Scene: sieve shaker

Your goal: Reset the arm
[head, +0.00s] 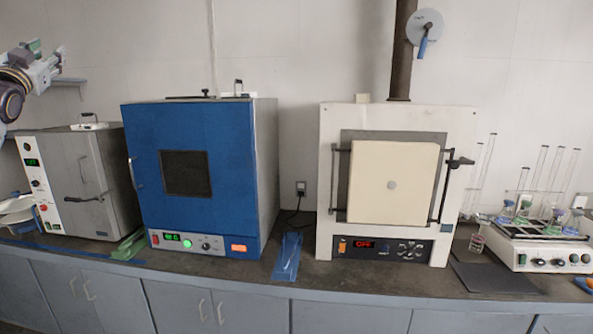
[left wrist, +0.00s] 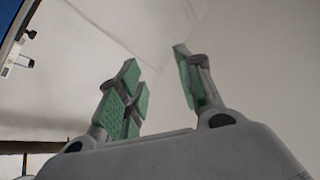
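My left gripper (head: 48,58) is at the upper left of the head view, raised above the grey oven (head: 75,175). In the left wrist view its two green-padded fingers (left wrist: 158,85) stand apart with nothing between them, facing a plain pale wall. The gripper is open and empty, apart from any object. My right gripper does not show in either view.
A blue oven (head: 185,170) and a white furnace (head: 395,130) with its door shut stand on the dark counter (head: 300,280). A shaker (head: 545,250) with flasks is at the right. A blue tray-like piece (head: 288,257) lies between ovens.

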